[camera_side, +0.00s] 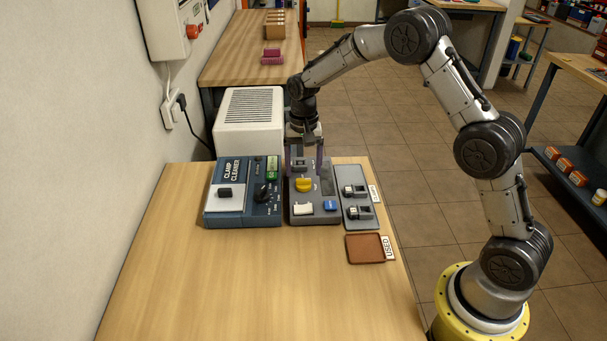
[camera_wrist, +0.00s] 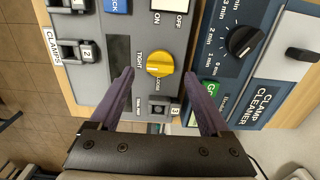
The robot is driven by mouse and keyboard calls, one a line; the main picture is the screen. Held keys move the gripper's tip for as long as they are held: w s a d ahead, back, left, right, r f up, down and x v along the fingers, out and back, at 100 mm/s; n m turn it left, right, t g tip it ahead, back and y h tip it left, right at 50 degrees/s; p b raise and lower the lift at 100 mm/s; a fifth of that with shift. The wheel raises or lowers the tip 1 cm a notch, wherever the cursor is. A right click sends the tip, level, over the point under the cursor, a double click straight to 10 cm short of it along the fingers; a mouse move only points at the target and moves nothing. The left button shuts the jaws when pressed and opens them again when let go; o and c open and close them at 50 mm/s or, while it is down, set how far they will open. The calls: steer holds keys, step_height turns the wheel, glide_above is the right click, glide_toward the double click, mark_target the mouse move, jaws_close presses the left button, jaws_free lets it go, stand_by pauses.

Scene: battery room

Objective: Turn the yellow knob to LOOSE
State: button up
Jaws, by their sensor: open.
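The yellow knob (camera_side: 303,185) sits on the grey panel (camera_side: 298,217) in the middle of the bench. In the wrist view, the yellow knob (camera_wrist: 160,63) has a raised ridge across it, with TIGHT printed on its left and LOOSE near its lower edge. I cannot tell for sure which mark it points to. My gripper (camera_side: 305,170) is over the back part of the panel, pointing down. In the wrist view, the open purple fingers of my gripper (camera_wrist: 159,74) lie either side of the knob's lower edge, apart from it.
A clamp marked 3 (camera_wrist: 158,110) sits close to the knob, between my fingers in the wrist view. The blue clamp cleaner (camera_side: 262,214) stands left of the panel, the clamps holder (camera_side: 359,225) right. A brown USED tray (camera_side: 366,248) lies in front. The front bench is clear.

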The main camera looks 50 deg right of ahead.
mark_target(304, 183)
steer(key=shift+f, duration=1.4)
jaws_close()
